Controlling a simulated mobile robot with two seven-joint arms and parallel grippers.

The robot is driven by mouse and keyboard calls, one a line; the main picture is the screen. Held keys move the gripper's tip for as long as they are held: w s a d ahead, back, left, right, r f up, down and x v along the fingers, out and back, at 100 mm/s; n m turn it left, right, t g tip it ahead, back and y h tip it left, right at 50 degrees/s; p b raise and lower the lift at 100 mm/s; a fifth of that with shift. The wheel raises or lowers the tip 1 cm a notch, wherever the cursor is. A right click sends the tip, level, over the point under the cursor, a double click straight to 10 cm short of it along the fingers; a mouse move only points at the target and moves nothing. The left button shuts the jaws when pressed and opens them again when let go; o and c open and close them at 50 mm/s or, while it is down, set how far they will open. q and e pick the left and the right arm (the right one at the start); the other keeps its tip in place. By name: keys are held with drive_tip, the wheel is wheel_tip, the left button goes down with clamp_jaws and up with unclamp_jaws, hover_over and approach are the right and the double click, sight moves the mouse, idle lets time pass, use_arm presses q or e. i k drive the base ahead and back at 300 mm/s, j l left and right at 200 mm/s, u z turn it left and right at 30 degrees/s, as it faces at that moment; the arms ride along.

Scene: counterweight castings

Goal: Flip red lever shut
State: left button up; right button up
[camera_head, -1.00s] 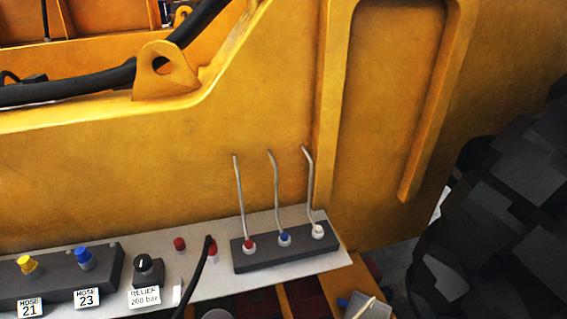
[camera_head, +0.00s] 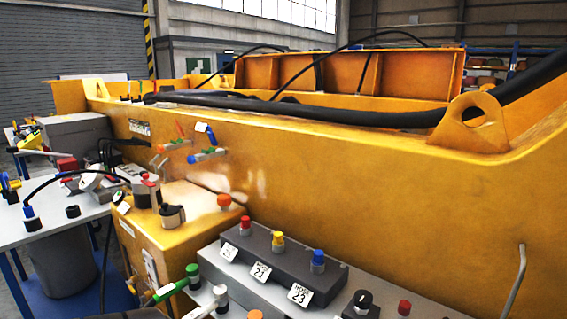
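A small red lever (camera_head: 181,131) stands up, slightly tilted, from a pipe valve (camera_head: 175,146) with green and orange parts on the side of the yellow casting, left of centre. A second valve with blue parts (camera_head: 208,156) sits just below and right of it, with a white tag (camera_head: 201,127) above. The red lever is small in view, and its exact angle to the pipe is hard to tell. Neither of my grippers is in view.
The yellow casting (camera_head: 330,175) fills the middle. A dark block with numbered hose ports (camera_head: 275,270) stands in front. A yellow box (camera_head: 175,225) and a cluttered table (camera_head: 62,215) are at left. A bent metal lever (camera_head: 517,282) shows at lower right.

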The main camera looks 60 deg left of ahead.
sight(70, 179)
drive_tip(key=j+u, duration=0.15)
drive_tip(key=u, duration=0.95)
drive_tip(key=i+j+u, duration=0.1)
drive_tip(key=j+u, duration=0.15)
drive_tip(key=j, duration=0.15)
drive_tip(key=i+j+u, duration=0.1)
drive_tip(key=j+u, duration=0.15)
drive_tip(key=j, duration=0.15)
drive_tip(key=i+j+u, duration=0.25)
drive_tip(key=j+u, duration=0.25)
drive_tip(key=j, duration=0.2)
drive_tip(key=i+j+u, duration=0.25)
drive_tip(key=i+j, duration=0.75)
drive_tip(key=j, duration=0.15)
drive_tip(key=i+j+u, duration=0.15)
drive_tip(key=i+j, duration=0.6)
drive_tip(key=j, duration=0.15)
